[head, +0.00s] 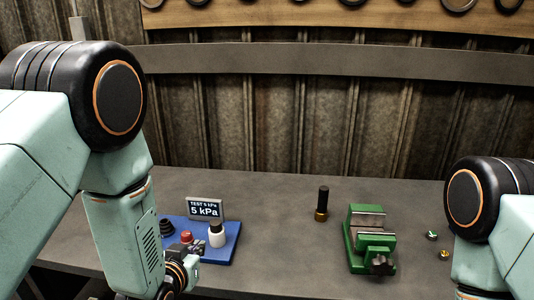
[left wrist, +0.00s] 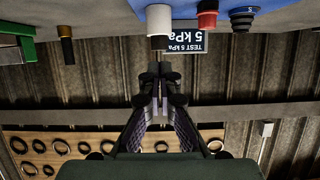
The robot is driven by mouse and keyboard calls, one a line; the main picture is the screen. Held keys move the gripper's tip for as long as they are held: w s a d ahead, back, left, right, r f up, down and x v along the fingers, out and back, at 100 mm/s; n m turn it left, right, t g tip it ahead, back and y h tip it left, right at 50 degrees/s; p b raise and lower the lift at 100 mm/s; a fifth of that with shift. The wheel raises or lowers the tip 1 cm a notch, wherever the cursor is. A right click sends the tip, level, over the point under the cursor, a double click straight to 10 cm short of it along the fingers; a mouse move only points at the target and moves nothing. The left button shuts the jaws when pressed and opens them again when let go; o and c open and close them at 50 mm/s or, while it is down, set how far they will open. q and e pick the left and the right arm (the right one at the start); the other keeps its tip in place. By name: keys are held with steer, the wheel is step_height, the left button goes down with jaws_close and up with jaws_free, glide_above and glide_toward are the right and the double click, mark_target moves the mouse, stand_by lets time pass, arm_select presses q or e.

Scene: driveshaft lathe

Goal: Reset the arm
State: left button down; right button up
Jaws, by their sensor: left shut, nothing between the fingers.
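My left gripper (head: 193,258) is low at the front edge of the blue test board (head: 228,243), beside its white cylinder. In the left wrist view, which is upside down, my left gripper (left wrist: 155,88) has its fingers together with nothing between them. The white cylinder (left wrist: 159,22) is just beyond the fingertips there; I cannot tell whether they touch. The board also carries a red button (head: 186,237), a dark ribbed knob (head: 166,228) and a sign (head: 204,209) reading "TEST 5 kPa, 5 kPa". My right arm enters at the right; its gripper is out of view.
A green vise (head: 358,222) stands right of centre on the grey table (head: 285,220). A black and brass cylinder (head: 321,204) stands left of it. Two small green and brass parts (head: 432,236) (head: 444,255) lie to its right.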

arm_select(q)
steer(key=s+a+f+g+b, duration=0.1)
steer(key=s+f+g+b, duration=0.4)
steer(key=s+f, duration=0.9)
steer(key=s+a+f+n+g+b, duration=0.1)
steer(key=s+f+g+b, duration=0.4)
steer(key=s+f, duration=1)
steer(key=s+g, duration=0.3)
steer(key=s, duration=0.4)
steer(key=shift+s+a, duration=0.2)
steer(key=shift+s, duration=0.1)
